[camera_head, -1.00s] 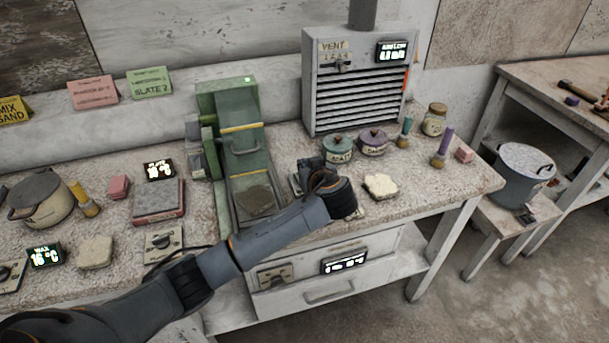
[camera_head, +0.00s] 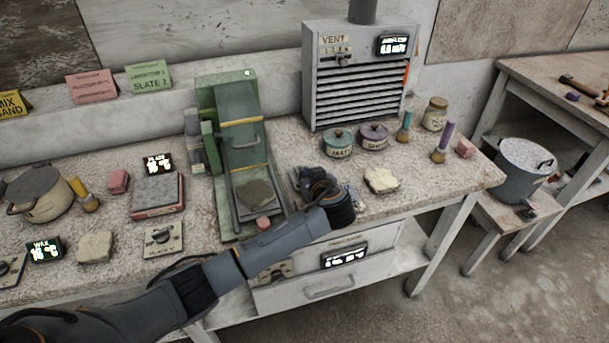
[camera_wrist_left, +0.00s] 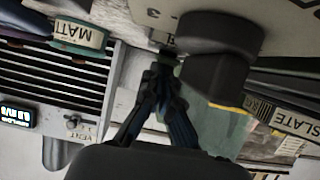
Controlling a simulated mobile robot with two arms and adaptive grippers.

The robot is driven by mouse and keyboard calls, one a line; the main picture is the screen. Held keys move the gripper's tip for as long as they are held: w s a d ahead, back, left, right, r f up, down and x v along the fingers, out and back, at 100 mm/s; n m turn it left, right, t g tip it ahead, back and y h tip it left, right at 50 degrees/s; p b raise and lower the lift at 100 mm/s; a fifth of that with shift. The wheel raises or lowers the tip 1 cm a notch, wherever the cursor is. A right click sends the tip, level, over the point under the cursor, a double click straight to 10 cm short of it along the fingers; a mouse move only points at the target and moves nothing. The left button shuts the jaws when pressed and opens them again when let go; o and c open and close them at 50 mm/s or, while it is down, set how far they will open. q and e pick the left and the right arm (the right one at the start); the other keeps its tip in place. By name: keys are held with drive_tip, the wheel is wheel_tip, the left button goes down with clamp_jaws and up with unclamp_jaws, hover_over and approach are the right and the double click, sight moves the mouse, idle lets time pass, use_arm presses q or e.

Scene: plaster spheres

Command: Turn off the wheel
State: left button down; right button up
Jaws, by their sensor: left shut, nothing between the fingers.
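No thing is plainly readable as a wheel. A green machine (camera_head: 212,92) with a sloping chute stands left of my left gripper (camera_head: 306,178), which is low over the bench. In the left wrist view the shut, empty fingers (camera_wrist_left: 160,62) are beside a dark chunky knob (camera_wrist_left: 215,70) on a pale plate. I cannot tell whether they touch it. In the head view my wrist hides this knob; part of a pale plate (camera_head: 357,198) shows just right of it. My right gripper is not in view.
A vent unit (camera_head: 360,100) stands behind, with teal (camera_head: 338,146) and purple (camera_head: 374,137) lidded pots before it. A pale lump (camera_head: 381,180) lies right of my wrist. A drawer (camera_head: 310,293) is below the bench edge. Another dial plate (camera_head: 163,240) lies left.

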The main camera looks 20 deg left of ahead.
use_arm(q)
drive_tip(key=shift+s+f, duration=0.1)
drive_tip(key=shift+f, duration=0.15)
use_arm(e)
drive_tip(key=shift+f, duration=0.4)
use_arm(q)
drive_tip(key=shift+r, duration=0.2)
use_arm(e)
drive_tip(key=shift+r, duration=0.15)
use_arm(q)
drive_tip(key=shift+r+p, duration=0.65)
drive_tip(key=shift+p, duration=0.05)
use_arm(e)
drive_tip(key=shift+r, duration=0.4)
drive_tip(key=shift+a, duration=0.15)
